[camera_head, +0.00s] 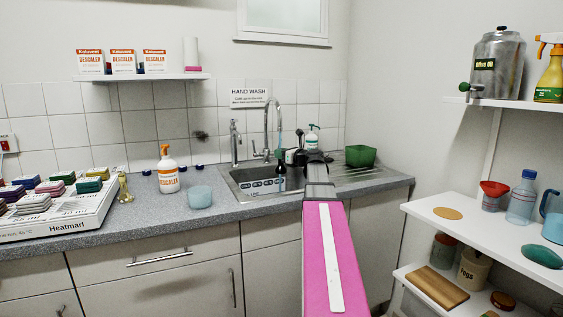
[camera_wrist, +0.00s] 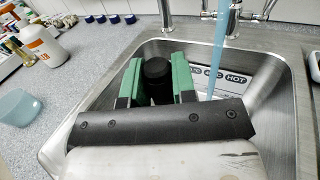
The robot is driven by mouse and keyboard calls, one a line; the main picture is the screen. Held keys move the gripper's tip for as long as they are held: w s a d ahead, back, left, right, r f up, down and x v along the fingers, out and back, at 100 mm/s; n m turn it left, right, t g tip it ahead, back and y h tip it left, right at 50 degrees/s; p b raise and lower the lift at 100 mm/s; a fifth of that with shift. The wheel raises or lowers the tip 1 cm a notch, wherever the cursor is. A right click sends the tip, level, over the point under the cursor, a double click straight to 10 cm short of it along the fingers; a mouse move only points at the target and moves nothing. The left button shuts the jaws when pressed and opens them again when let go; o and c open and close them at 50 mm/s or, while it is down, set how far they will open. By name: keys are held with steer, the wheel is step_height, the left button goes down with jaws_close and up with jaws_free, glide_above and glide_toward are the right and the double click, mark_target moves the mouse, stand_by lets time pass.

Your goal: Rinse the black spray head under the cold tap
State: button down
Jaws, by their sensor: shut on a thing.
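My gripper (camera_wrist: 157,66) has green finger pads and is shut on a black cylindrical thing, the black spray head (camera_wrist: 157,82). It is over the steel sink (camera_wrist: 277,100). In the head view the spray head (camera_head: 280,171) shows as a dark shape over the basin, partly hidden by my arm. A blue stream of water (camera_wrist: 219,50) falls to the right of the fingers in the wrist view.
A shorter tap (camera_head: 234,142) stands to the left. A label in the sink reads "HOT" (camera_wrist: 236,79); the rest is unclear. A white spray bottle (camera_head: 168,177) and a pale blue cup (camera_head: 199,197) stand left of the sink. A green tub (camera_head: 360,156) stands right on the drainer.

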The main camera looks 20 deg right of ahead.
steer(key=s+a+r, duration=0.2)
steer(key=s+r, duration=0.2)
steer(key=shift+s+a, duration=0.15)
steer(key=shift+a, duration=0.15)
stand_by(0.4)
stand_by(0.6)
